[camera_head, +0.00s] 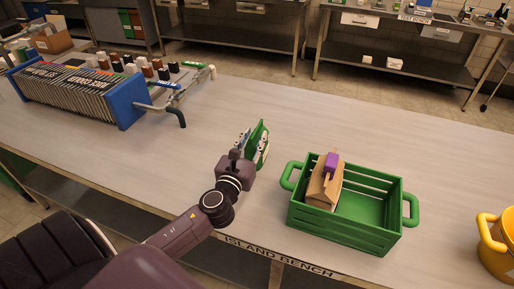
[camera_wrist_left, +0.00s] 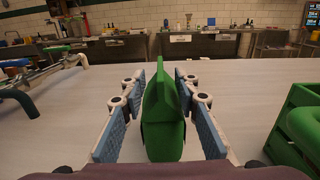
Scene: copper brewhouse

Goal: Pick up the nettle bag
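A green upright bag (camera_head: 261,134), which I take to be the nettle bag, stands on the bench left of the green crate. No label on it is readable. In the left wrist view the bag (camera_wrist_left: 164,120) is between the two blue finger pads. My left gripper (camera_head: 252,148) is open around it, with a visible gap on the bag's left side; the right pad is very close to it, and I cannot tell whether they touch. The gripper partly hides the bag in the head view. My right gripper is not in view.
A green crate (camera_head: 380,184) holding a brown bag (camera_head: 322,191) with a purple top stands to the right. A yellow pot (camera_head: 497,250) is at the right edge. A blue-ended plate filter (camera_head: 124,105) with pipes stands at the left. The bench behind the bag is clear.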

